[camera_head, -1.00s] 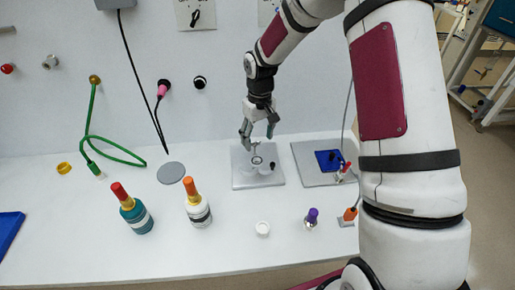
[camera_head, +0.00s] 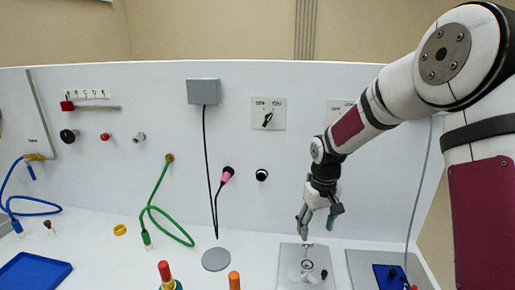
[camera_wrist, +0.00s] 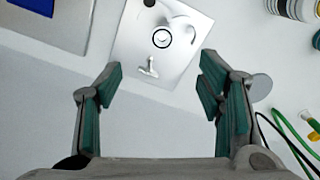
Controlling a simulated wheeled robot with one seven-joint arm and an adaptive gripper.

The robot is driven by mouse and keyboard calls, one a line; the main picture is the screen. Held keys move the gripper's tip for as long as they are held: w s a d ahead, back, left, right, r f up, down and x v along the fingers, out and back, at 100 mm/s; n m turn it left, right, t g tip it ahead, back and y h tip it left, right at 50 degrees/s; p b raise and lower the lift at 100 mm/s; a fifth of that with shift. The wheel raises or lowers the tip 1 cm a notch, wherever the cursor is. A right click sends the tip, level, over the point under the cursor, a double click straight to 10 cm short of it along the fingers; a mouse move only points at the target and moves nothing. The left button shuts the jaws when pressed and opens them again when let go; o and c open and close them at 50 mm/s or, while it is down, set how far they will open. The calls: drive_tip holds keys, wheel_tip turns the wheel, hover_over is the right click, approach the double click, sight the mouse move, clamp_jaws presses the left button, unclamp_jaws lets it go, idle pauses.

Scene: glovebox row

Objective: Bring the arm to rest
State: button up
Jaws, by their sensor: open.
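My gripper (camera_head: 317,217) hangs at the end of my arm, in front of the white back panel in the head view. It points down above a grey plate (camera_head: 290,280) with a small round fitting (camera_head: 307,265). In the wrist view my gripper (camera_wrist: 160,100) has its two green-padded fingers wide apart with nothing between them. The plate also shows there (camera_wrist: 135,60), beyond the fingertips, with a ring-shaped fitting and a small T-shaped handle on it. The fingers look clear of the plate.
A second plate with a blue pad (camera_head: 388,277) lies to the right. A red-capped bottle (camera_head: 165,272) and an orange-capped one (camera_head: 234,281) stand at the front. A green hose (camera_head: 152,210), a black cable with a pink end (camera_head: 227,175) and a grey box (camera_head: 203,92) are on the panel.

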drive_tip(key=s+r+m+t+h, duration=0.15)
drive_tip(key=s+r+t, duration=0.25)
drive_tip(key=s+r, duration=1.5)
drive_tip(key=s+r+m+t+y, duration=0.1)
drive_tip(key=s+r, duration=0.1)
drive_tip(key=s, duration=0.7)
drive_tip(key=shift+s+a+r, duration=0.15)
drive_tip(key=shift+s+a, duration=0.2)
drive_tip(key=shift+y, duration=0.25)
